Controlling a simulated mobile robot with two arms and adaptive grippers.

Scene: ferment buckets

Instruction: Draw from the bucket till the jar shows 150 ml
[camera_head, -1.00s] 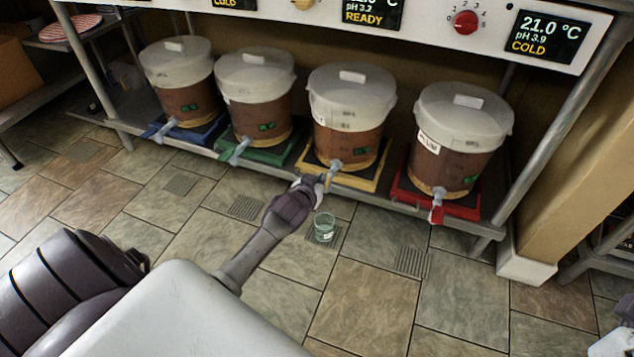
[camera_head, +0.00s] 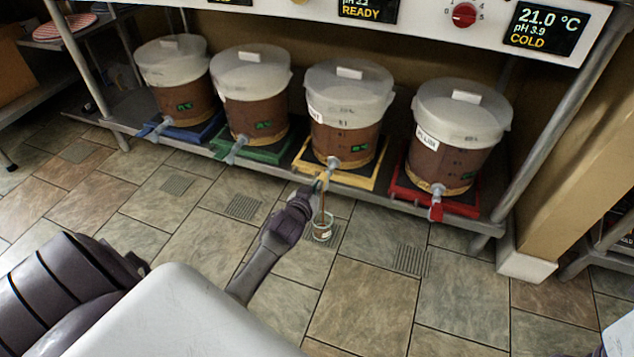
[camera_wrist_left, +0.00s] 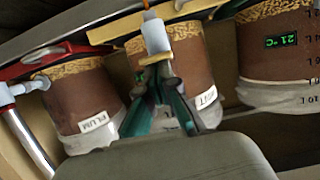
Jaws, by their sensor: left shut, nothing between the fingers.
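The bucket on the yellow mat (camera_head: 340,132) is part full of brown liquid under a whitish lid. Its tap (camera_head: 334,163) points out over the shelf's front edge. My left gripper (camera_head: 318,187) is at this tap, its fingers shut with nothing between them; the left wrist view shows the fingertips (camera_wrist_left: 160,72) close by the tap's yellow handle (camera_wrist_left: 155,58). A thin brown stream (camera_head: 322,207) falls from the tap into the small clear jar (camera_head: 322,231), which stands on a floor grate below. The jar's level and marks are too small to read. My right gripper is out of view.
Similar buckets stand on a blue mat (camera_head: 187,134), a green mat (camera_head: 251,150) and a red mat (camera_head: 436,198) along the same low shelf. A display (camera_head: 368,8) above reads READY, and another (camera_head: 545,31) reads COLD. The tiled floor in front is mostly clear.

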